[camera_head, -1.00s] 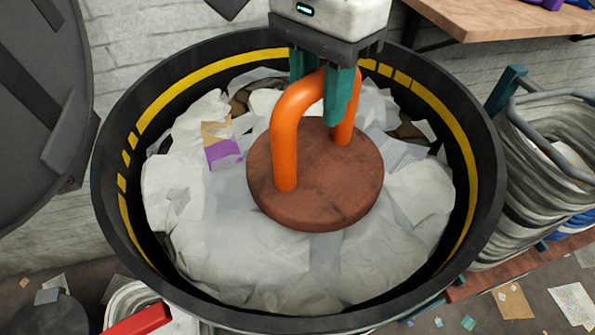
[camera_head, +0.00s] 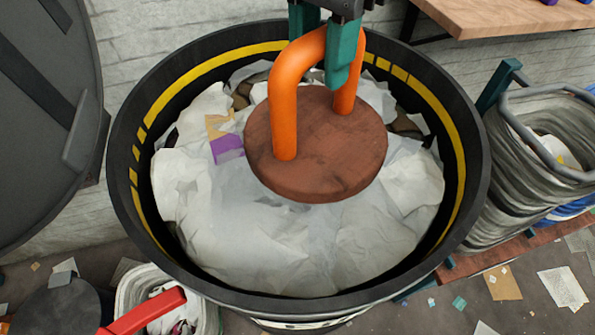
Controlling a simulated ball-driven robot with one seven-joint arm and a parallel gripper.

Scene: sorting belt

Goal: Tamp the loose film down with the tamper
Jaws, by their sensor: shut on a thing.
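The tamper is a round brown wooden disc (camera_head: 315,160) with an orange arched handle (camera_head: 287,85). My gripper (camera_head: 330,55), with teal fingers, is shut on the top of the handle. The disc is level and sits over the back middle of the bin. The loose film (camera_head: 270,245) is a pale, crumpled heap filling the bin around and in front of the disc. The disc hides the film beneath it, so I cannot tell whether they touch. A purple and tan scrap (camera_head: 227,147) lies on the film left of the disc.
The black round bin (camera_head: 125,165) has a yellow band inside its wall. A dark round lid (camera_head: 40,120) stands at the left. A wooden table (camera_head: 520,20) is at the back right. A bagged container (camera_head: 530,150) stands at the right, and a red-handled bucket (camera_head: 145,312) at the front left.

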